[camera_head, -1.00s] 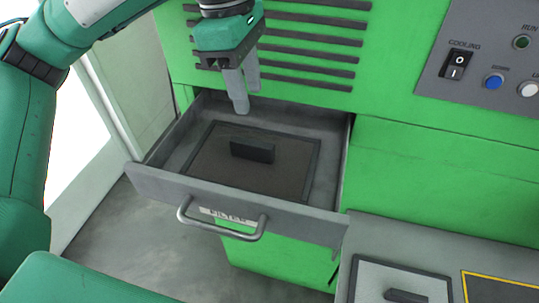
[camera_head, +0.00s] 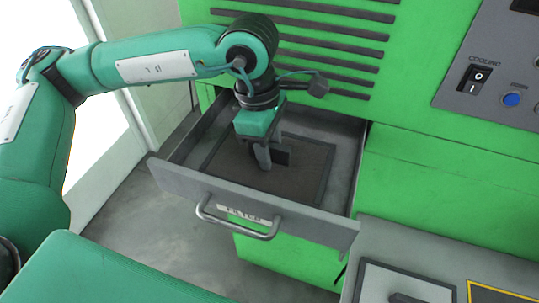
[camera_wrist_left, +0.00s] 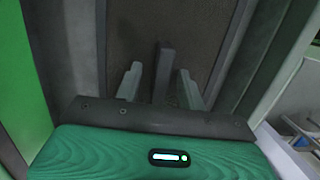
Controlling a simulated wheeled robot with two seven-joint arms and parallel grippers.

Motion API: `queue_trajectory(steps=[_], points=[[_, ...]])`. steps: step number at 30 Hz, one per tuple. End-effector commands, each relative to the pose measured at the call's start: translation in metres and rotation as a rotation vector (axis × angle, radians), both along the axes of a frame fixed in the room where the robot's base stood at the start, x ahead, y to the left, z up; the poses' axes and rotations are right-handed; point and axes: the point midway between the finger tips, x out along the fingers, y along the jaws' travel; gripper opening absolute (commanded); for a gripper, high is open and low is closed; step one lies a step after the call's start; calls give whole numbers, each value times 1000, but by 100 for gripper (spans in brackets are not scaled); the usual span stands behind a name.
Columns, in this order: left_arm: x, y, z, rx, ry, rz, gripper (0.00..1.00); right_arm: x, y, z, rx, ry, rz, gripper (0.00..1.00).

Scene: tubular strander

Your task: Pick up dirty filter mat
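The dirty filter mat (camera_head: 305,178) is a brown panel with a dark frame, lying flat in the open drawer (camera_head: 310,226). Its dark upright handle (camera_head: 284,154) stands in the middle, partly hidden by my left gripper (camera_head: 265,160). This gripper points down into the drawer at the handle. In the left wrist view, its two fingers (camera_wrist_left: 160,85) are apart, one on each side of the handle (camera_wrist_left: 164,70), with a visible gap to each finger. The mat (camera_wrist_left: 205,35) fills the view beyond the fingers. My right gripper is not in view.
The drawer has a bar handle (camera_head: 238,222) and a FILTER label. The green machine wall (camera_head: 435,165) with slats rises behind and right. A lighter framed mat (camera_head: 410,280) with a dark handle lies on the grey surface at lower right.

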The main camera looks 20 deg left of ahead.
Motion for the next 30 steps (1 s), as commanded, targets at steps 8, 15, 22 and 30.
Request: queue_trajectory(steps=[8,15,22,30], points=[[0,0,0,0,-1,0,20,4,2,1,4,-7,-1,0],[0,0,0,0,-1,0,0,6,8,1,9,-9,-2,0],[0,0,2,0,-2,0,0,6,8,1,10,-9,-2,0],[0,-1,31,-1,-5,-1,0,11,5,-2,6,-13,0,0]])
